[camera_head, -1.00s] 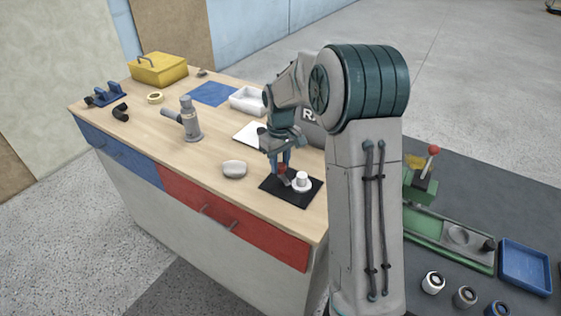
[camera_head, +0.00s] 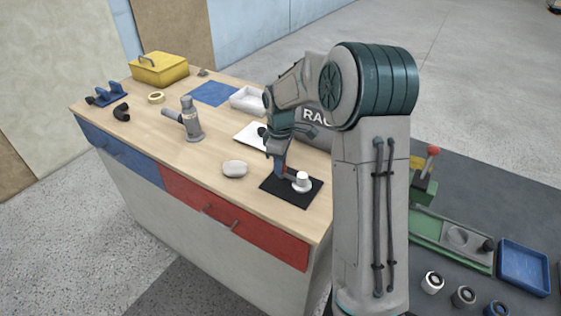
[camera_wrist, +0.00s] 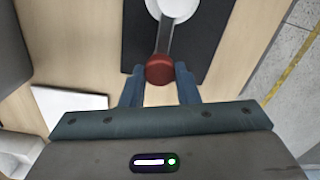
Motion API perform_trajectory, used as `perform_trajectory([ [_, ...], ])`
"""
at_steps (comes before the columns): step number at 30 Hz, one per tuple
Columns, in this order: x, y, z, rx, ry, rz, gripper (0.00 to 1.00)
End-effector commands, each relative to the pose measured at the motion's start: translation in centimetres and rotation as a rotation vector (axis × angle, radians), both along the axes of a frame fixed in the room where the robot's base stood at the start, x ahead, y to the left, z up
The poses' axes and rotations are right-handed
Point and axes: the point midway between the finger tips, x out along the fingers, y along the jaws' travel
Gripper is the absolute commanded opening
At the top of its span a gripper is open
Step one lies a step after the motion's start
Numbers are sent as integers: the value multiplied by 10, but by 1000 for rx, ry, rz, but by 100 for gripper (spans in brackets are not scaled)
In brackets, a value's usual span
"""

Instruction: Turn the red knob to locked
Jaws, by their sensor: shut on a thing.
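The red knob (camera_wrist: 160,69) sits at the end of a grey lever that runs to a white round fitting (camera_wrist: 172,8) on a black plate (camera_wrist: 205,40). In the head view the white fitting (camera_head: 302,181) stands on the black plate (camera_head: 290,198) near the bench's front right. My gripper (camera_wrist: 160,78) is shut on the red knob, with a blue finger on each side of it. In the head view my gripper (camera_head: 281,169) is at the plate's left side, and the knob is mostly hidden by the fingers.
A pale rounded lump (camera_head: 235,169) lies left of the plate. A grey pipe fitting (camera_head: 191,120) stands farther left. The front of the wooden bench is mostly clear.

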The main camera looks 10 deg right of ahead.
Motion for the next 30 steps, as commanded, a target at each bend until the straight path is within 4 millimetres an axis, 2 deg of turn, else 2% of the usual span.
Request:
perform_trajectory([
  [12, 1, 0, 1, 0, -4, 8, 5],
  [13, 1, 0, 1, 0, -4, 8, 31],
  [15, 1, 0, 1, 0, -4, 8, 50],
  [25, 1, 0, 3, 0, -2, 6, 50],
  [30, 1, 0, 23, -1, -5, 5, 50],
])
